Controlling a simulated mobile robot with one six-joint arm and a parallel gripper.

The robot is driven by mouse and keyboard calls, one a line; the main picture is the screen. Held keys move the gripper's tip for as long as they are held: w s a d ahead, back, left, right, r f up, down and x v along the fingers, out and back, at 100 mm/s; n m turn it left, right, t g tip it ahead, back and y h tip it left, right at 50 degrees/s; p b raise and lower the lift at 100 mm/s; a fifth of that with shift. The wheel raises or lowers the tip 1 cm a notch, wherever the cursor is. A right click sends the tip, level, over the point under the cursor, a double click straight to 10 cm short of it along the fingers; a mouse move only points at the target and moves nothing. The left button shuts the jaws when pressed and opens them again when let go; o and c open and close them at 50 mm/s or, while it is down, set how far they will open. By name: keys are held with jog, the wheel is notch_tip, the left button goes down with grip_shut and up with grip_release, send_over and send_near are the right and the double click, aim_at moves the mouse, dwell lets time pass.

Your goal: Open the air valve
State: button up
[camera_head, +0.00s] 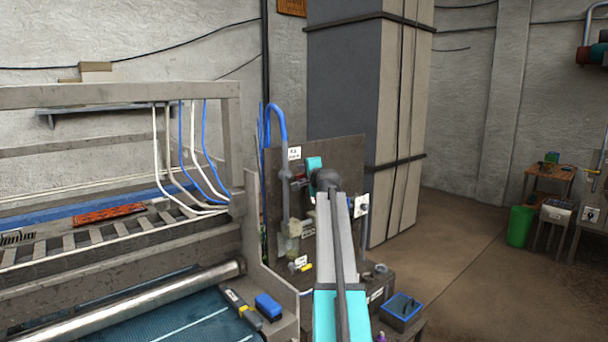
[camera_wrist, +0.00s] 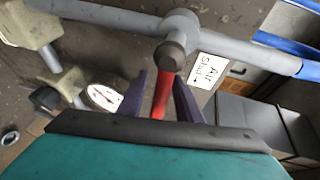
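The air valve's red handle (camera_wrist: 161,97) sticks out toward me from a dark round hub (camera_wrist: 171,56) on a grey pipe in the wrist view. My gripper (camera_wrist: 160,92) is open, with one purple finger on each side of the handle. A gap shows beside the handle, mostly on its left, so the fingers do not look closed on it. A white label (camera_wrist: 208,70) reading "Air" and seemingly "Shut" is beside the hub. In the head view the handle is largely hidden by my teal gripper and arm in front of the upright panel (camera_head: 345,152).
A pressure gauge (camera_wrist: 104,97) sits left of the handle in the wrist view. A blue hose (camera_head: 277,122) loops over the panel's left edge. The scrubber machine (camera_head: 120,95) fills the left. Open floor lies to the right.

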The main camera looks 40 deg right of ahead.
grip_shut()
jog(key=shift+w+a, duration=0.15)
dwell(0.4)
